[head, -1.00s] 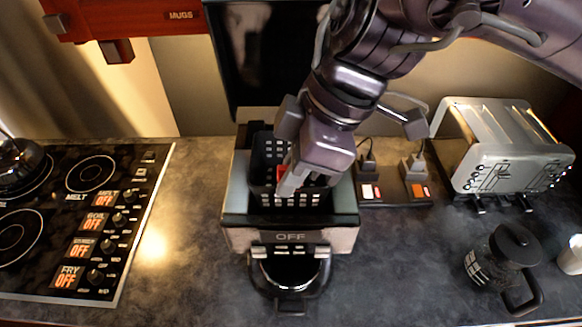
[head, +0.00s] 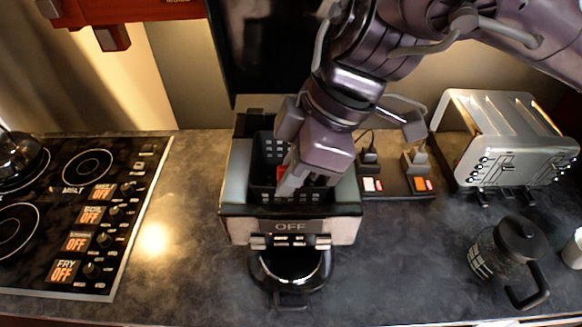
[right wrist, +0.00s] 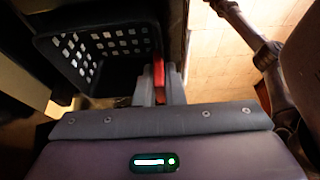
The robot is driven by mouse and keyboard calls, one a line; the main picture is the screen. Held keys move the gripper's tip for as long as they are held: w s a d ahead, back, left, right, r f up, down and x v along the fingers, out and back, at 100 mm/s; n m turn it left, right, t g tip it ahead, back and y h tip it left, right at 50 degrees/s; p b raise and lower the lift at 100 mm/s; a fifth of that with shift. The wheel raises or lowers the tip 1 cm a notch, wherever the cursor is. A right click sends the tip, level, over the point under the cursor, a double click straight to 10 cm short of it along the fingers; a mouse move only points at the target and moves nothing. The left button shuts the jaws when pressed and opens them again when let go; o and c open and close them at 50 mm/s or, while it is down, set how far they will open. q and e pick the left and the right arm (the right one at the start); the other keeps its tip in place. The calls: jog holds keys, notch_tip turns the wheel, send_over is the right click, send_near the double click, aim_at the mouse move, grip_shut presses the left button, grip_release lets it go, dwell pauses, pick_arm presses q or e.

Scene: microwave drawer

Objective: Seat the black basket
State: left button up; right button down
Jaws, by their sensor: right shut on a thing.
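The black basket (head: 270,168) with a grid of square holes sits down inside the open top of the coffee machine (head: 238,227). Its front wall is mostly hidden behind the machine's front edge. My right gripper (head: 289,186) reaches into the opening and is shut on the basket at a red part (head: 307,181). In the right wrist view the basket (right wrist: 98,48) is left of the fingers, and the two fingers (right wrist: 159,84) close around the red strip (right wrist: 170,82). Whether the basket rests on the machine's floor cannot be seen. My left gripper is out of view.
A glass pot (head: 290,268) stands below the machine's OFF panel. The stove (head: 75,215) is at left. A toaster (head: 512,150), a power strip (head: 398,187) and a black-lidded jug (head: 507,250) are at right. The counter left of the machine is clear.

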jog(key=shift+f+b, duration=0.6)
jog(key=shift+f, duration=0.25)
jog(key=c, duration=1.5)
grip_release()
jog(key=shift+o, duration=0.2)
jog(key=v, duration=0.6)
jog(key=shift+d+r, duration=0.15)
jog(key=shift+r, duration=0.2)
jog(key=shift+d+r, duration=0.2)
jog(key=shift+r, duration=0.3)
jog(key=shift+w, duration=0.1)
jog(key=shift+r, duration=0.1)
